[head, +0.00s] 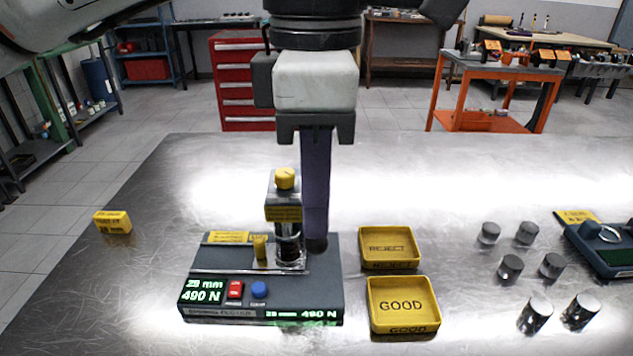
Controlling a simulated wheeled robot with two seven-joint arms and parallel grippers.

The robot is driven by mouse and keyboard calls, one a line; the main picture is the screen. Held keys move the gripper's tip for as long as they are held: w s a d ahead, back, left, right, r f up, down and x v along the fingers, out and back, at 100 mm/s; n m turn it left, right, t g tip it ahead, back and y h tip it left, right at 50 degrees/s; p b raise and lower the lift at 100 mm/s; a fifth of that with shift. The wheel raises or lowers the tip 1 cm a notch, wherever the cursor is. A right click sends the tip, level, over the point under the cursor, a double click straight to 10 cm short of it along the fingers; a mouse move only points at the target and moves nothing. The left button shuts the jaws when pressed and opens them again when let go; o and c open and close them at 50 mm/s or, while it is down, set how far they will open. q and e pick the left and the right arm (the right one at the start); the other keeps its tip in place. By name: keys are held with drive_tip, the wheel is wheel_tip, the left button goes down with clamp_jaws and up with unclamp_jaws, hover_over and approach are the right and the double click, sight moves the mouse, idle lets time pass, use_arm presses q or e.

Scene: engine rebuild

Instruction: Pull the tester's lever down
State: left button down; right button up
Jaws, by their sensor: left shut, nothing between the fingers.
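The tester (210,312) is a dark grey box on the metal table. A small yellow peg (260,248) stands left of the column. My left gripper (317,243) points straight down, shut and empty, its fingertips just right of the column's lower part. I cannot tell whether they touch it. No separate lever arm is clear; the fingers may hide part of it.
Yellow REJECT (390,265) and GOOD (376,326) trays sit right of the tester. A yellow block (112,222) lies at left. The table behind the tester is clear.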

use_arm(q)
drive_tip(key=shift+r+p, duration=1.7)
drive_tip(key=shift+r, duration=0.6)
drive_tip(key=shift+r+p, duration=0.65)
drive_tip(key=shift+r, duration=0.05)
use_arm(e)
drive_tip(key=r, duration=0.1)
drive_tip(key=s+d+r, duration=0.1)
drive_tip(key=shift+s+d+r, duration=0.1)
drive_tip(key=shift+d+r, duration=0.2)
drive_tip(key=shift+r, duration=0.05)
